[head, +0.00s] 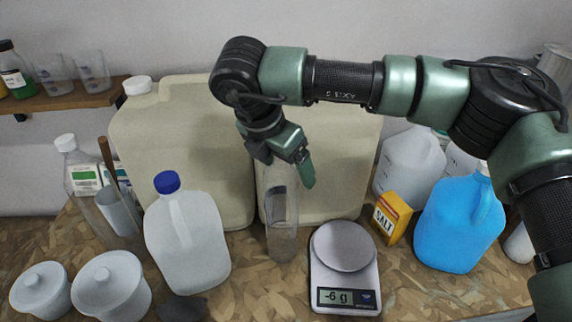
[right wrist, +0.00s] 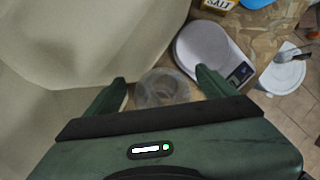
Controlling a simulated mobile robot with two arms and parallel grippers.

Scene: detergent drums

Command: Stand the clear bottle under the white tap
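The clear bottle (head: 283,232) stands upright on the patterned counter, in front of two large beige drums (head: 185,150). My right gripper (head: 284,168) is above it, pointing down, with its fingers at the bottle's upper part. In the right wrist view the round top of the clear bottle (right wrist: 164,88) shows between the two spread green fingers (right wrist: 162,84). The fingers look apart from it on both sides. I cannot make out the white tap; my right gripper and the bottle cover part of the drum fronts. My left gripper is not in view.
A scale (head: 344,262) reading -6 g stands close right of the bottle, with a salt box (head: 391,216) and blue jug (head: 460,225) beyond. A blue-capped jug (head: 187,245) stands left. White lidded pots (head: 110,287) are at front left.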

